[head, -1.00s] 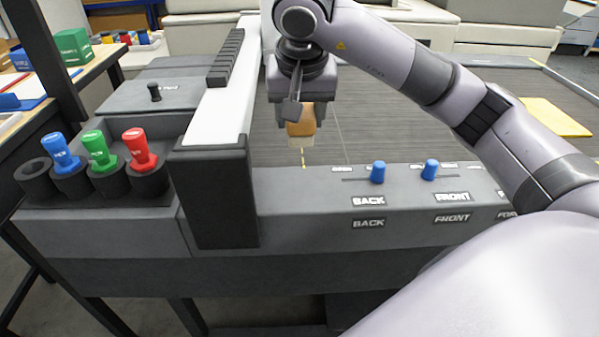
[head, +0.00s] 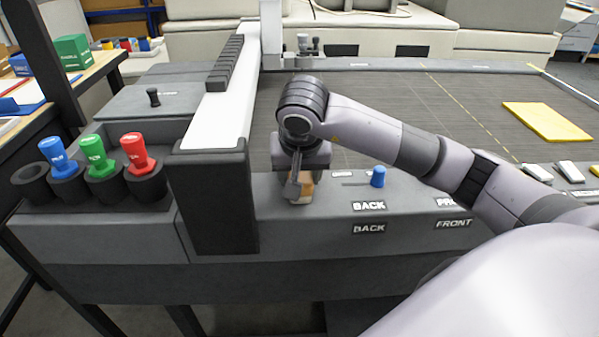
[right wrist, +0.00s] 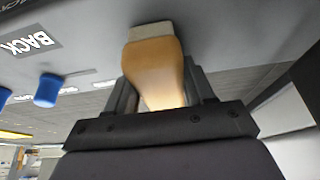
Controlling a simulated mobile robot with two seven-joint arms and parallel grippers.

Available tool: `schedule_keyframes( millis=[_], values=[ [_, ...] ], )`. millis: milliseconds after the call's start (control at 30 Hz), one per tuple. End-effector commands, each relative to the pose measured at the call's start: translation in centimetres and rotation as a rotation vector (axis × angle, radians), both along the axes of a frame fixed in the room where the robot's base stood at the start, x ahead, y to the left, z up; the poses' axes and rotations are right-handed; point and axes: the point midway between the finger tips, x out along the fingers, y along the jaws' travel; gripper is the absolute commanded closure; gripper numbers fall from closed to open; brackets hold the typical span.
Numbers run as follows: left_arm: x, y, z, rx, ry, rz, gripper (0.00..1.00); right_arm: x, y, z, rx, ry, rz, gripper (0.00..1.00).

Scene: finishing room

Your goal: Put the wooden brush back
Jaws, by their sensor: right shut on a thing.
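My right gripper (head: 301,192) is shut on the wooden brush (right wrist: 153,70), over the grey front ledge of the machine, left of the BACK label. In the right wrist view the brush's tan wooden body sits between my fingers, and its pale end points away from the gripper, close to the grey ledge surface. In the head view only a small part of the brush (head: 306,189) shows below the gripper. I cannot tell whether the pale end touches the ledge. My left gripper is not in view.
A blue knob (head: 378,177) stands on the ledge just right of the gripper. A dark upright block (head: 212,200) and the white beam are close on its left. Blue, green and red handled tools (head: 97,155) stand in holders further left. A yellow sheet (head: 546,121) lies on the bed.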

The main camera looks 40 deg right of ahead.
Motion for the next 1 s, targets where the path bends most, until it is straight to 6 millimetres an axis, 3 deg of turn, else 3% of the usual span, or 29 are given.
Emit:
schedule_keyframes(
  millis=[267,300,367,767,1000],
  values=[
    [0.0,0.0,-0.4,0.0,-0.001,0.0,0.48,0.0,0.0,-0.4,0.001,-0.002,-0.001,0.75],
    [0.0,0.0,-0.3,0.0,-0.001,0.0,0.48,0.0,0.0,-0.2,0.001,0.0,0.0,0.37],
    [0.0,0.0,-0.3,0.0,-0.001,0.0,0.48,0.0,0.0,-0.2,0.0,0.0,0.0,0.21],
    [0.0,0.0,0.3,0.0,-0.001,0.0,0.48,0.0,0.0,0.3,0.0,0.0,0.0,0.21],
    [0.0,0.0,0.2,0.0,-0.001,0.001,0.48,-1.3,0.9,4.5,0.0,-0.007,0.002,0.21]
  ],
)
